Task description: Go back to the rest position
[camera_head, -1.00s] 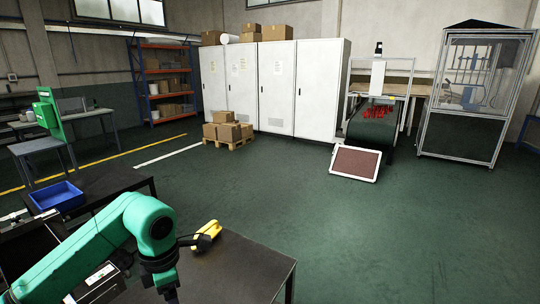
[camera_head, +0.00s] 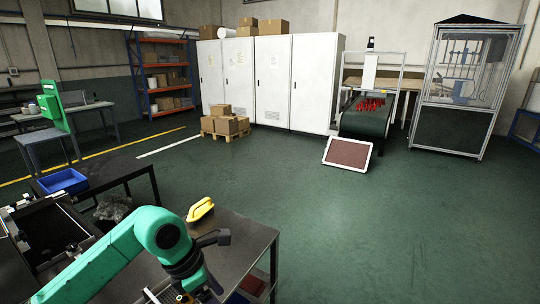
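My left arm, green with a dark wrist, comes in from the lower left over a dark table (camera_head: 248,240). The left gripper (camera_head: 190,296) is at the bottom edge, pointing down and partly cut off, so its fingers cannot be made out. A yellow tool or handle (camera_head: 200,209) lies on the table beyond the wrist, apart from it. My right arm and gripper are not in the picture.
A blue bin (camera_head: 62,181) sits on a dark table at left, near a black frame-like unit (camera_head: 45,235). A tilted white-edged panel (camera_head: 348,153) stands on the floor by a conveyor (camera_head: 366,122). The green floor at centre and right is clear.

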